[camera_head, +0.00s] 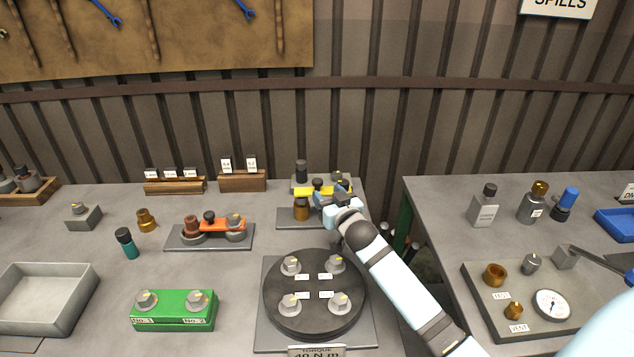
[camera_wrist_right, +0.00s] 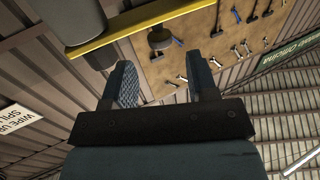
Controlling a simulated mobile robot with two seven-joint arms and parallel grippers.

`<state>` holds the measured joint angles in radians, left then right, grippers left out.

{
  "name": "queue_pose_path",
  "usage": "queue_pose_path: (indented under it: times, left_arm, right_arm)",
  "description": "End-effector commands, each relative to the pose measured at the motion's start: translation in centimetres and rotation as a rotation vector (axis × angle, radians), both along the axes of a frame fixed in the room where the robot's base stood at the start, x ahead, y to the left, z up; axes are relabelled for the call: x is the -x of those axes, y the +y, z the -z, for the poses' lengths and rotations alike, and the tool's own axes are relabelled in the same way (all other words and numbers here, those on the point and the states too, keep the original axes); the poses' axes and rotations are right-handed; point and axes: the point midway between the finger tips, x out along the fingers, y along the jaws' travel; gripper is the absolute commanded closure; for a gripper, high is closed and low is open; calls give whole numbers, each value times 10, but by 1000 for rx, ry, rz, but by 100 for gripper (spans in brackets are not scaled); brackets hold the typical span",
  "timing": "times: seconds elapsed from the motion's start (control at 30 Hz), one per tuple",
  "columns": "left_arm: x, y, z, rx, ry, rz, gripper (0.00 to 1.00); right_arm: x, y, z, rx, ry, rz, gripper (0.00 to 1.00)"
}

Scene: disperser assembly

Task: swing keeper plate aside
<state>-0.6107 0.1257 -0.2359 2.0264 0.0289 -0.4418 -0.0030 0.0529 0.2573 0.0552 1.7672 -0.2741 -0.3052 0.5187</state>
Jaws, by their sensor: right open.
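A yellow bar (camera_head: 316,191), which I take to be the keeper plate, lies across a small grey fixture (camera_head: 296,218) at the back of the left bench. It also shows in the right wrist view (camera_wrist_right: 125,31), running diagonally across the top. A dark knob (camera_wrist_right: 158,38) sits at the bar, just beyond my fingertips. My right gripper (camera_head: 331,191) is at the bar's right part; its blue fingers are spread with a gap between them (camera_wrist_right: 160,75). Nothing is seen held between them. Whether a finger touches the knob or bar I cannot tell. My left gripper is out of view.
A dark round plate (camera_head: 315,312) with several grey knobs stands in front of the fixture. An orange plate (camera_head: 213,225) on another fixture is to its left. A green block (camera_head: 173,311) stands nearer. A gap separates the right bench (camera_head: 440,195).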

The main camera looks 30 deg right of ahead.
Motion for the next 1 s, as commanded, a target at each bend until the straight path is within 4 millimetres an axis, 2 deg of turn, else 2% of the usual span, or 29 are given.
queue_pose_path:
  times: [0.03, 0.1, 0.3, 0.47, 0.73, 0.77, 0.97, 1.0]
  left_arm:
    - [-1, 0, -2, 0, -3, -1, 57]
    - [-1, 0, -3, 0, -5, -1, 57]
    - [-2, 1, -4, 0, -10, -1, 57]
    - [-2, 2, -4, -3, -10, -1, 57]
    - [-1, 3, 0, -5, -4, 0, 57]
    - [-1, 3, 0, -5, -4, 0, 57]
    - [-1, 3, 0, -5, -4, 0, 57]
    - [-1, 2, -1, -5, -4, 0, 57]
  right_arm:
    - [-15, -3, -9, 5, -10, 1, 47]
    - [-28, -5, -8, 3, -9, 0, 47]
    - [-55, -10, -7, 3, -8, 1, 47]
    - [-64, -11, -7, 3, -8, 0, 47]
    - [-65, -11, -7, 3, -8, 0, 47]
    - [-65, -11, -7, 3, -8, 0, 52]
    - [-65, -11, -7, 3, -8, 0, 98]
    - [-65, -11, -7, 3, -8, 0, 100]
